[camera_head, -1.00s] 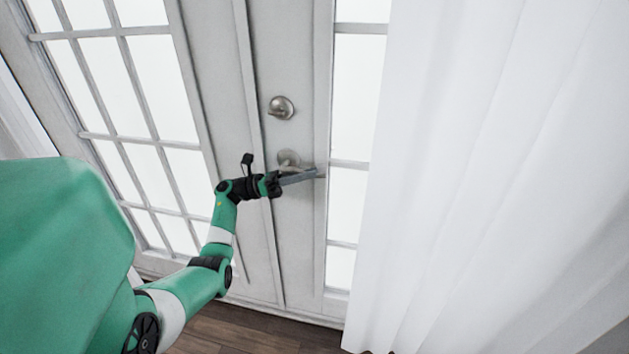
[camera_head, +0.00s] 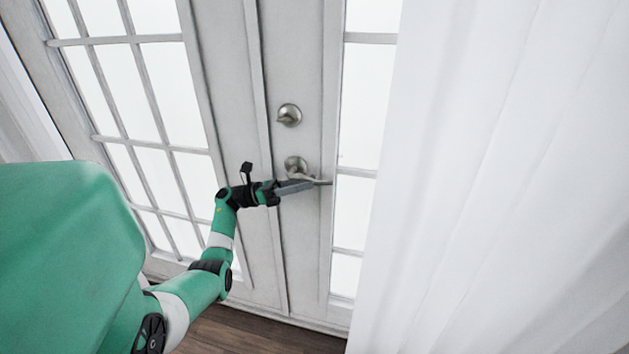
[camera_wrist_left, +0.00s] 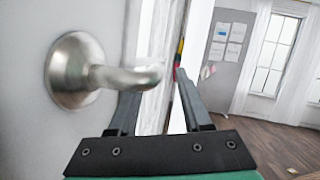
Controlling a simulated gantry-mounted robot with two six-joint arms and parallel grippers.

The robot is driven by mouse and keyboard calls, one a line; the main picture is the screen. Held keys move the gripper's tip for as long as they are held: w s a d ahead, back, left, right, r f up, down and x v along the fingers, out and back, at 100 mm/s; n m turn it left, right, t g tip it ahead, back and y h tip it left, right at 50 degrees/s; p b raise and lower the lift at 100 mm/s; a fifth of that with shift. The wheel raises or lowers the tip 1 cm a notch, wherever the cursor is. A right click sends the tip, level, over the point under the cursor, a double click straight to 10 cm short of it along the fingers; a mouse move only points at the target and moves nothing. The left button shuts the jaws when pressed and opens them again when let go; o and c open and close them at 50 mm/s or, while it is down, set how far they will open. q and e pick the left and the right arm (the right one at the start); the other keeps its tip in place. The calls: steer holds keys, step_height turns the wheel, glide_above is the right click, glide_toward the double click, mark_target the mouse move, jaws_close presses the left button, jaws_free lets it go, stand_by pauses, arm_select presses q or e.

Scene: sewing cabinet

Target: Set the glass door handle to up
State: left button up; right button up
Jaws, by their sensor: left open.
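The glass door (camera_head: 310,230) is white with paned glass and appears closed. Its satin metal handle has a round rose (camera_head: 296,166) and a lever whose tip (camera_head: 326,182) points right, roughly level. In the left wrist view the handle lever (camera_wrist_left: 125,78) sticks out from the rose at the left and ends near the gap between the fingers. My left gripper (camera_head: 297,187) is open at the lever, just below the rose; its fingers also show in the left wrist view (camera_wrist_left: 158,110). I cannot tell whether a finger touches the lever. My right gripper is out of view.
A round deadbolt knob (camera_head: 289,115) sits above the handle. A white curtain (camera_head: 470,180) hangs close at the right. Wooden floor (camera_head: 250,332) shows below the door. In the left wrist view a grey board with papers (camera_wrist_left: 229,45) and a window stand far off.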

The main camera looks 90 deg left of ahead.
arm_select(q)
steer(key=v, duration=0.9)
